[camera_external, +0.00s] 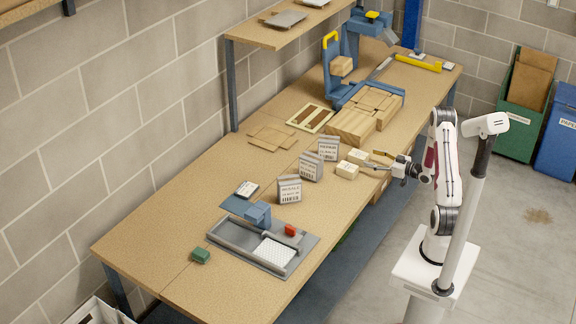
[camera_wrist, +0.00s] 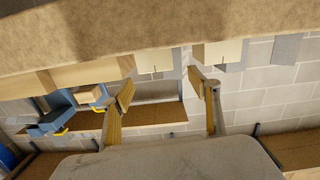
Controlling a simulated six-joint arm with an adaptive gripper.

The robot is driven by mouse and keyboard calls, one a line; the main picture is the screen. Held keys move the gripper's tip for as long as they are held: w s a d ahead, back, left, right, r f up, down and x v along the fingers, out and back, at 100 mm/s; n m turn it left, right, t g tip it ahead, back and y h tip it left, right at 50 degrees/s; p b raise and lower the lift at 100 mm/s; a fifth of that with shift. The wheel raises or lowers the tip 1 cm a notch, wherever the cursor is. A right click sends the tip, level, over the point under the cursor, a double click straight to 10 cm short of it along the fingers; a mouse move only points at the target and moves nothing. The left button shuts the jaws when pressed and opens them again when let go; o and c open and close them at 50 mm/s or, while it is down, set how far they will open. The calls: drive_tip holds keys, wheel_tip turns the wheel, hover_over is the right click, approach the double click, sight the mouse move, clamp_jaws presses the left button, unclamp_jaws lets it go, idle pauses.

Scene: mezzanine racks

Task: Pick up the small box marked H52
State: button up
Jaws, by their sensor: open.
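Two small cream boxes, a nearer one (camera_external: 347,170) and a farther one (camera_external: 358,156), sit side by side near the front edge of the bench. Any H52 marking is too small to read, so I cannot tell which box bears it. My gripper (camera_external: 371,160) is open and empty, just right of the boxes, its fingers pointing toward them. The wrist view appears upside down. There, two cream boxes, one at left (camera_wrist: 154,60) and one at right (camera_wrist: 222,52), show beyond my open fingers (camera_wrist: 162,82). Their sides are plain apart from faint lines.
Grey labelled bags (camera_external: 311,167) stand left of the boxes. Stacked wooden blocks (camera_external: 365,115) and a blue stand (camera_external: 331,75) are behind them. A grey tray fixture (camera_external: 265,245) lies toward the near end. Bare bench lies in front of the bags.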

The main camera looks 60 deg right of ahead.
sight(367, 157)
drive_tip(key=shift+s+d+f+m+t, duration=0.15)
drive_tip(key=shift+s+f+t, duration=0.15)
drive_tip(key=shift+s, duration=0.25)
drive_tip(key=shift+s+d+f+m+t, duration=0.15)
drive_tip(key=shift+s+t, duration=0.15)
drive_tip(key=shift+s, duration=0.25)
drive_tip(key=shift+w, duration=0.1)
drive_tip(key=shift+w, duration=1.2)
drive_tip(key=shift+w, duration=0.1)
drive_tip(key=shift+w+f, duration=0.2)
drive_tip(key=shift+w, duration=2.35)
drive_tip(key=c, duration=1.2)
